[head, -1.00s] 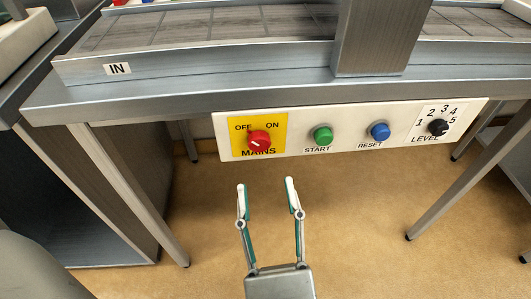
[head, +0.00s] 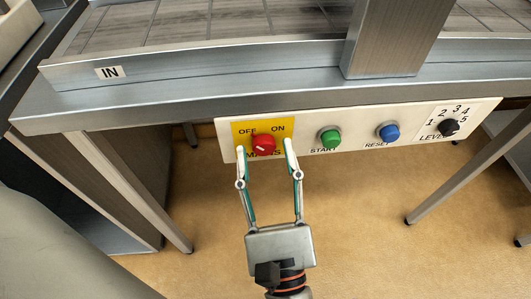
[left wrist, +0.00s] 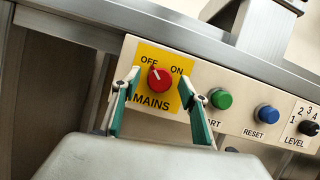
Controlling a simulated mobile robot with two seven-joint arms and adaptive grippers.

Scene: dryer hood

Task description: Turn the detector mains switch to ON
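The red mains switch (head: 264,144) sits on a yellow plate (head: 238,131) marked OFF and ON at the left of the white control panel. In the left wrist view its white pointer line on the red knob (left wrist: 159,79) leans up-left, toward OFF. My left gripper (head: 264,147) is open, its fingers spread to either side of the knob. In the left wrist view the fingertips (left wrist: 162,80) frame the knob with gaps on both sides; I see no contact. My right gripper is not in view.
To the right on the panel are a green START button (head: 330,139), a blue RESET button (head: 388,132) and a black LEVEL knob (head: 449,127). The metal conveyor edge (head: 250,92) overhangs above. The floor below is clear between the table legs.

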